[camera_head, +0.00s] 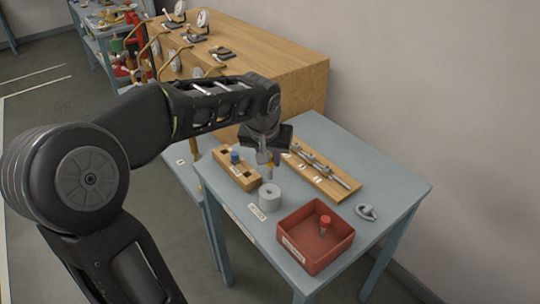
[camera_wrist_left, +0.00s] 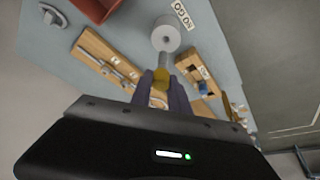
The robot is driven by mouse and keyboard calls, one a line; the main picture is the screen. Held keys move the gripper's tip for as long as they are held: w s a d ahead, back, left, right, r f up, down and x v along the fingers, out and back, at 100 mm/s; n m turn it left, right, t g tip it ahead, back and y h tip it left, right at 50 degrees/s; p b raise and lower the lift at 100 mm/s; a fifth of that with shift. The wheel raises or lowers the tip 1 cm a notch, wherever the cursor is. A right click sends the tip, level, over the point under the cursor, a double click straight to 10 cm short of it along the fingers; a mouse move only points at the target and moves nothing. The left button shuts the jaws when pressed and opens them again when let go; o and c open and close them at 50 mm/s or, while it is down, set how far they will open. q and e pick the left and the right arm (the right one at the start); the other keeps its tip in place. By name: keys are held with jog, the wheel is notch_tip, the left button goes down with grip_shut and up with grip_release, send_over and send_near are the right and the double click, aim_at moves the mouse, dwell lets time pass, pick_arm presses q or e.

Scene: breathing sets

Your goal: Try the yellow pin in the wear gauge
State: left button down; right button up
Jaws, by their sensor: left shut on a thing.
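My left gripper (camera_head: 265,158) is shut on the yellow pin (camera_wrist_left: 161,75) by its yellow head. The pin's grey shank points at the wear gauge in the left wrist view. The wear gauge, a grey cylinder (camera_head: 270,197) with a hole in its top, stands on the blue table; it also shows in the left wrist view (camera_wrist_left: 167,36). In the head view the pin is above and slightly behind the gauge, apart from it. A wooden block (camera_head: 222,156) behind holds a blue-headed pin (camera_head: 235,157). My right gripper is out of view.
A red bin (camera_head: 290,261) at the front holds a red-headed pin (camera_head: 325,222). A wooden board (camera_head: 335,190) with metal tools lies at the back right. A small metal piece (camera_head: 367,212) lies near the right edge. A wooden cabinet (camera_head: 290,85) stands behind.

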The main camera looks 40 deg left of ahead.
aim_at(269, 168)
pick_arm(q)
jog(key=shift+f+b, duration=2.05)
jog(key=shift+f, duration=0.15)
jog(key=shift+f+b, duration=0.4)
jog(key=shift+r, duration=0.15)
jog(key=shift+r+p, duration=1.5)
jog(key=shift+r, duration=0.5)
jog(key=shift+f, duration=0.1)
jog(key=shift+f+b, duration=1.65)
jog(key=shift+f+b, duration=0.35)
jog(key=shift+f, duration=0.05)
jog(key=shift+r, duration=0.15)
